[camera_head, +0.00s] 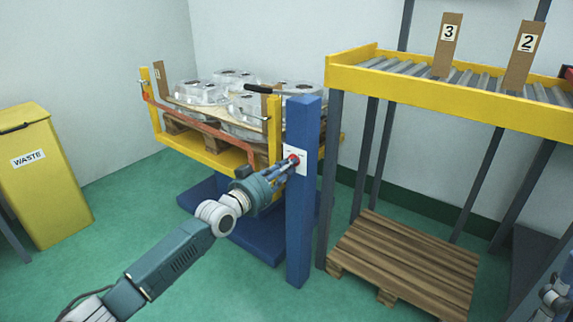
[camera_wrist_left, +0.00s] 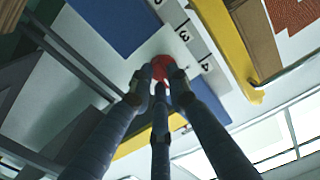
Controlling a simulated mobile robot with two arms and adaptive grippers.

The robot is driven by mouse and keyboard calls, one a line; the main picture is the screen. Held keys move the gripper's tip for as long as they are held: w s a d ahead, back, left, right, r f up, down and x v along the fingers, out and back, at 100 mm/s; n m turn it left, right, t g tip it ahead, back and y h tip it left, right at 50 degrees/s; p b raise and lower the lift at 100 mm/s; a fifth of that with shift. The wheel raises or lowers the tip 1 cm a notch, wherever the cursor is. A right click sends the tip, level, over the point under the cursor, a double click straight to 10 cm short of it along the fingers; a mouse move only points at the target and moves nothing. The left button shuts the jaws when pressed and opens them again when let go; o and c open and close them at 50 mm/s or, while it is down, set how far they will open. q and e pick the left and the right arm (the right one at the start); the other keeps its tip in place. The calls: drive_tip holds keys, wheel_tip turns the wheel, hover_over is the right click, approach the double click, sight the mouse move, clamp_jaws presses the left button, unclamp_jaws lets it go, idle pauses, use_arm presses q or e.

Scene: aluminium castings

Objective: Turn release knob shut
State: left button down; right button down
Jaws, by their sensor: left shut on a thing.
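The red release knob (camera_head: 293,158) sits on a white plate (camera_head: 299,171) on the blue post (camera_head: 301,220). My left gripper (camera_head: 290,165) reaches the knob from the front left. In the left wrist view its fingers (camera_wrist_left: 160,85) are closed around the red knob (camera_wrist_left: 163,67), hiding much of it. The knob's exact turn angle cannot be made out. Part of my right arm shows at the lower right edge of the head view; its fingers cannot be made out clearly.
Behind the post, a yellow-framed platform (camera_head: 225,157) carries a pallet of shiny castings (camera_head: 205,92). A yellow roller rack (camera_head: 470,103) with number boards stands at right, a wooden pallet (camera_head: 400,262) below it. A yellow waste bin (camera_head: 45,185) stands at left.

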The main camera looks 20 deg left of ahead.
use_arm(q)
drive_tip(key=n, duration=1)
drive_tip(key=shift+r+n+p, duration=0.1)
drive_tip(key=shift+n+p, duration=0.2)
drive_tip(key=shift+p, duration=0.05)
idle(0.3)
drive_tip(key=c, duration=1.7)
unclamp_jaws()
drive_tip(key=shift+a, duration=0.1)
drive_tip(key=shift+o, duration=0.2)
drive_tip(key=v, duration=1.2)
